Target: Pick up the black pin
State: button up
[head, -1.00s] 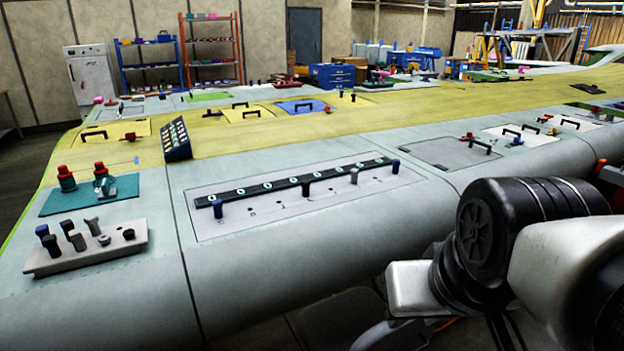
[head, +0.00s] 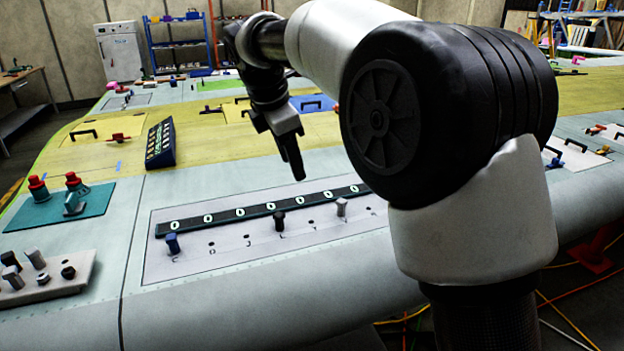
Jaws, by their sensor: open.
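A black pin (head: 279,221) stands upright in a hole of the pale grey panel (head: 200,264), between a blue pin (head: 172,243) on the left and a light grey pin (head: 341,207) on the right. My gripper (head: 298,172) hangs pointing down above the panel's far side, apart from the black pin and empty. It is open, though its fingers overlap from this side.
A black strip with white marks (head: 240,213) runs behind the pins. A teal plate (head: 95,203) carries red-topped parts at left. A dark blue box with a sloped face (head: 160,145) stands beyond the panel. My arm hides the panel's right end.

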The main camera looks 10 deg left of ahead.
jog(key=w+a+f+n, duration=0.3)
jog(key=a+f+n, duration=0.3)
jog(key=a, duration=0.3)
send_over(278, 214)
jog(key=s+a, duration=0.1)
jog(key=s, duration=0.1)
jog(key=f, duration=1)
jog(key=shift+w+f, duration=0.15)
jog(key=shift+w, duration=0.05)
jog(key=shift+p+x, duration=0.3)
jog(key=shift+x, duration=2.5)
jog(key=shift+d, duration=0.1)
grip_shut()
notch_tip(278, 214, up, 10)
jog(key=shift+r, duration=0.1)
